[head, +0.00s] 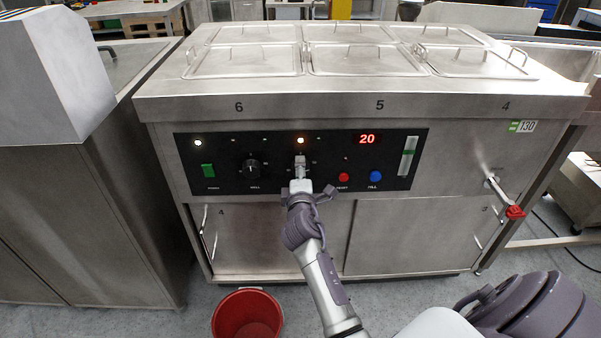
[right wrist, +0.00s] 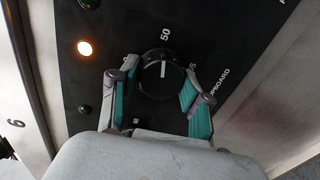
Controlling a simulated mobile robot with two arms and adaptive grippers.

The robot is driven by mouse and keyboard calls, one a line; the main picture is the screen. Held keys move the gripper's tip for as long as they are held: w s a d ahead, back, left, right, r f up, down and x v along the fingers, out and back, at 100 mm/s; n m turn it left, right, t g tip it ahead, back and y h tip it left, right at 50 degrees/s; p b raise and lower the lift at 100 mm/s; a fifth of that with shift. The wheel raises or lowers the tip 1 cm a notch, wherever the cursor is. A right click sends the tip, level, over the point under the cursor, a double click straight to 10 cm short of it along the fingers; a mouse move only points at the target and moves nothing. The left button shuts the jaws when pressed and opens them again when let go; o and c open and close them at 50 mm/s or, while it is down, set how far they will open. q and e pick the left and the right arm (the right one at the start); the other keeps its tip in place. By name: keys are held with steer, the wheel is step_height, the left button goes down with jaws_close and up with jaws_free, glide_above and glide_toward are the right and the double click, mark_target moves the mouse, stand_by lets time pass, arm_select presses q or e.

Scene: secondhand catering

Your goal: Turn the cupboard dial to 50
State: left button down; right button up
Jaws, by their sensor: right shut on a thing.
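The cupboard dial (right wrist: 160,75) is a round black knob with a white pointer line on the black control panel (head: 222,150). In the right wrist view its pointer points up towards the printed 50 (right wrist: 165,35). My right gripper (right wrist: 157,88) has its green-padded fingers around the knob, one on each side, shut on it. In the head view my right gripper (head: 299,172) reaches the panel and hides most of the knob. The red display (head: 367,139) reads 20. My left gripper is not in view.
The well dial (head: 253,169) and green power switch (head: 208,170) lie left of my gripper. Red (head: 343,177) and blue (head: 376,176) buttons lie to its right. A red-handled tap (head: 515,211) sticks out at right. A red bucket (head: 247,314) stands on the floor.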

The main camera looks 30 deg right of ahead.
steer(key=shift+m, duration=0.5)
steer(key=o, duration=1.2)
steer(key=shift+c, duration=0.2)
steer(key=v, duration=0.7)
steer(key=shift+s, duration=0.3)
